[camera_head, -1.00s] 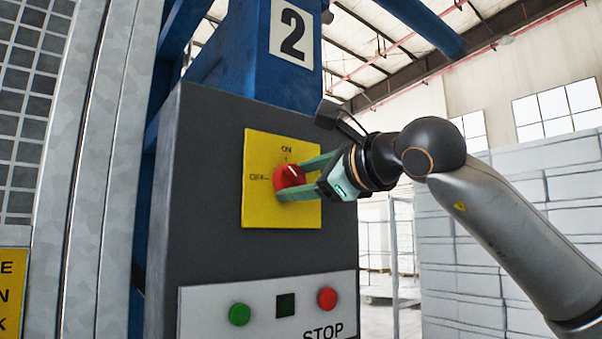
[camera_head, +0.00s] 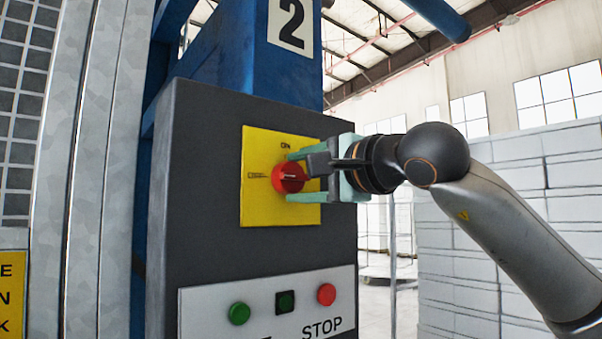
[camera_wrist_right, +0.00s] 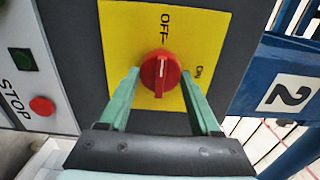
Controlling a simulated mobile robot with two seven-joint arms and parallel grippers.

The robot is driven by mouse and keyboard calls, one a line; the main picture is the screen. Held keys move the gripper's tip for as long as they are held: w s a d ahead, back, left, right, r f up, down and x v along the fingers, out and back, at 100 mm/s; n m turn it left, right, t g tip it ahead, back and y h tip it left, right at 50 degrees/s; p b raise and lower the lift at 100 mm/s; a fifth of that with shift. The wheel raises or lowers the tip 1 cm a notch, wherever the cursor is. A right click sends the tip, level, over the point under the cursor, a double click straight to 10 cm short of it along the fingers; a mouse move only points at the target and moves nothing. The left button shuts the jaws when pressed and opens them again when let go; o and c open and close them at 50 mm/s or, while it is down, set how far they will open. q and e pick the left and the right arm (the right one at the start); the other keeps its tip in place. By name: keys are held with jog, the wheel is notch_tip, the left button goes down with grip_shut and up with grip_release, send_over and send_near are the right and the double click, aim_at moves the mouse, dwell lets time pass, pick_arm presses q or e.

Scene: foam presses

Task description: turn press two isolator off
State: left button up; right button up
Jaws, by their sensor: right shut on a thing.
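The press two isolator is a red rotary knob (camera_head: 287,178) on a yellow plate (camera_head: 262,212) marked ON at the top and OFF at the left. The plate is on the dark grey cabinet below the number 2. My right gripper (camera_head: 289,178) comes from the right, shut on the knob with one finger above and one below. In the right wrist view the knob (camera_wrist_right: 160,72) sits between the green fingers, and its white mark points at the OFF label. In the head view the mark lies roughly level. My left gripper is not in view.
Below the isolator is a white panel (camera_head: 255,322) with a green button (camera_head: 239,313), a dark square (camera_head: 285,302) and a red button (camera_head: 326,294) above STOP. A blue column (camera_head: 240,60) stands behind the cabinet. White stacked blocks (camera_head: 540,190) stand behind my right arm.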

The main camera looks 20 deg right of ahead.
dwell(0.5)
jog(key=o, duration=1.4)
jog(key=shift+c, duration=0.2)
jog(key=shift+s, duration=0.1)
jog(key=shift+s+d, duration=0.1)
jog(key=shift+s, duration=0.2)
jog(key=b+v, duration=0.3)
jog(key=v, duration=0.8)
jog(key=shift+s, duration=0.35)
jog(key=shift+d, duration=0.1)
